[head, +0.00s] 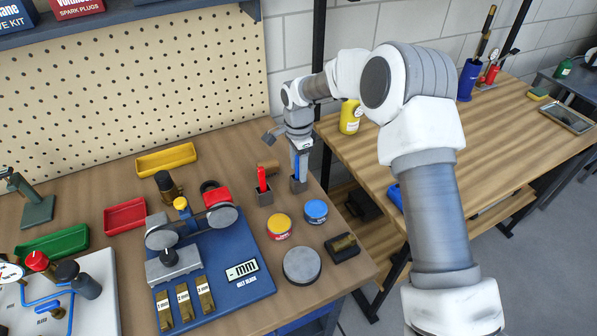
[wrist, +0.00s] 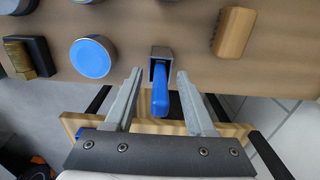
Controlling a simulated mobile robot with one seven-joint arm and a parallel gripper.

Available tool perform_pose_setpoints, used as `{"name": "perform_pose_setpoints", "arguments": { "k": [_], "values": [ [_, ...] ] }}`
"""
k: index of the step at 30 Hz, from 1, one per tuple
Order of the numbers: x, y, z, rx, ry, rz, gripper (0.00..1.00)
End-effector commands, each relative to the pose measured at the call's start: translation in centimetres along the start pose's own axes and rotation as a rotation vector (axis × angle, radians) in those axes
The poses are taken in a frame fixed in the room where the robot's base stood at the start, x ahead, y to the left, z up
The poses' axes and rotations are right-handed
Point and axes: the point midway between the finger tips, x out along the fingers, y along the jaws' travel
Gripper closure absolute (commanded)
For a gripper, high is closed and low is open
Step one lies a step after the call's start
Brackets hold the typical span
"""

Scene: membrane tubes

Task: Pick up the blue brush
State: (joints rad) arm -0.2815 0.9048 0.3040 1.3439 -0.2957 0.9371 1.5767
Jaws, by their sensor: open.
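The blue brush (wrist: 160,92) stands in a small grey holder (wrist: 162,54), with its blue handle sticking up toward the camera in the wrist view. My gripper (wrist: 159,76) is open, with one finger on each side of the handle and a visible gap on both sides. In the head view, the blue brush (head: 297,166) shows as a narrow blue strip at my gripper (head: 300,158), above the holder (head: 298,185). The lower part of the brush is hidden inside the holder.
A red-handled tool (head: 262,178) stands in a similar holder to the left. A blue-lidded tin (head: 316,211), a yellow-lidded tin (head: 279,226) and a dark block brush (head: 343,246) lie nearer. A pegboard (head: 130,80) stands behind.

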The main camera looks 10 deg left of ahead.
Motion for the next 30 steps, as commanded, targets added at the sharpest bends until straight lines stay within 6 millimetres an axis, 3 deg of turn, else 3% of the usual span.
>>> {"name": "perform_pose_setpoints", "arguments": {
  "k": [8,17,30],
  "values": [
    [0.34,0.00,0.00,-0.001,0.000,0.000,0.47],
    [0.31,0.00,-0.01,-0.001,0.000,0.000,1.00],
    [0.09,-0.03,-0.01,-0.001,0.001,-0.001,1.00]
  ]
}}
